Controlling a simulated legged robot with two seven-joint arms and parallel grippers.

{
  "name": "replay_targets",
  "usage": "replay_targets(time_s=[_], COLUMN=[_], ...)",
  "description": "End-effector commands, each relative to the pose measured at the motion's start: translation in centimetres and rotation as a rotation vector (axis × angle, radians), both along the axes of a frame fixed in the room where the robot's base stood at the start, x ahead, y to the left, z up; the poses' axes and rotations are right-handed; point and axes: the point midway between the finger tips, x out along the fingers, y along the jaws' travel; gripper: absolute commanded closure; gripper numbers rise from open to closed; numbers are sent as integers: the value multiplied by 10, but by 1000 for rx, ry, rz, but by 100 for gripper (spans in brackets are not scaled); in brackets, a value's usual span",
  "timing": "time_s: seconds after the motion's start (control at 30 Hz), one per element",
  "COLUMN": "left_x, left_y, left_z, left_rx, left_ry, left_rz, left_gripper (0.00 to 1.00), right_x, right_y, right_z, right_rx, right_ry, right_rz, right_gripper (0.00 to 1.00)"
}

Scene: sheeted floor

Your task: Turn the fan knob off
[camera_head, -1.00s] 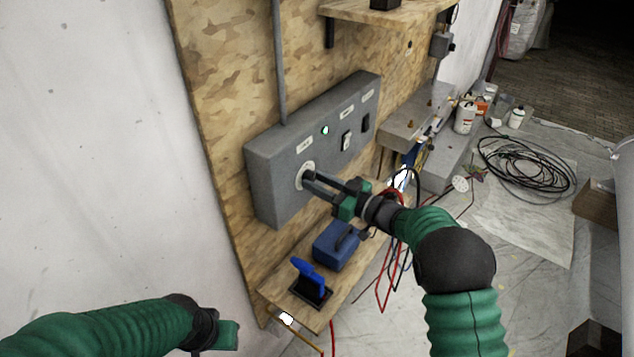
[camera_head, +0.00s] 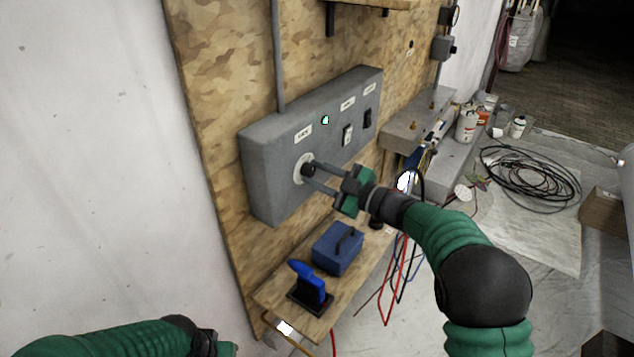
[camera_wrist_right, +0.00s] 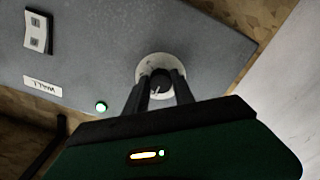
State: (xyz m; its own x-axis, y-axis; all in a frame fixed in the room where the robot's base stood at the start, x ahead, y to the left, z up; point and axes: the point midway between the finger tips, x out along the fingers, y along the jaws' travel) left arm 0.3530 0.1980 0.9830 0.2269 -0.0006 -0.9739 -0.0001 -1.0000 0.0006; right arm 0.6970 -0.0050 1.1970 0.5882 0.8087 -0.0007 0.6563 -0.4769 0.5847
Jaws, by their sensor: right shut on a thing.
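The fan knob is a dark round knob (camera_wrist_right: 161,84) on a pale round dial plate (camera_head: 299,170), at the near end of a grey control box on a plywood board. My right gripper (camera_head: 309,176) reaches to the knob, and its two dark fingers are shut on it. In the right wrist view the fingers (camera_wrist_right: 158,95) lie on either side of the knob, over the pale plate. A white pointer mark shows faintly on the knob. My left gripper (camera_head: 215,346) is at the bottom edge, mostly cut off, away from the box; its jaws do not show clearly.
The grey control box (camera_head: 262,165) also carries a small lit green light (camera_head: 325,120) and two switches (camera_head: 347,135). Below is a wooden shelf (camera_head: 322,316) with a blue case (camera_head: 338,248) and a blue-handled item (camera_head: 309,284). Red and black cables hang beneath my right arm.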

Motion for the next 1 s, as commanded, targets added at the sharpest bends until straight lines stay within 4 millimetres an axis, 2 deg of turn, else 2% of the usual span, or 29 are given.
replay_targets(time_s=[0.2,0.63,0.67,0.7,0.83,1.0], left_x=[0,0,0,0,0,0], left_y=[0,0,0,0,0,0], left_z=[-8,-8,-8,-8,-8,-8], left_rx=[0,0,0,0,0,0], left_ry=[0,0,0,0,0,0], left_rz=[0,0,0,0,0,0], left_gripper=[64,64,64,64,64,64], right_x=[0,0,0,0,0,0], right_y=[0,0,0,0,0,0], right_z=[0,0,0,0,0,0], right_rx=[-31,-39,-39,-39,-39,-38], right_ry=[-46,-54,-54,-54,-52,-51], right_rz=[0,1,1,1,1,1], right_gripper=[100,100,69,63,48,48])
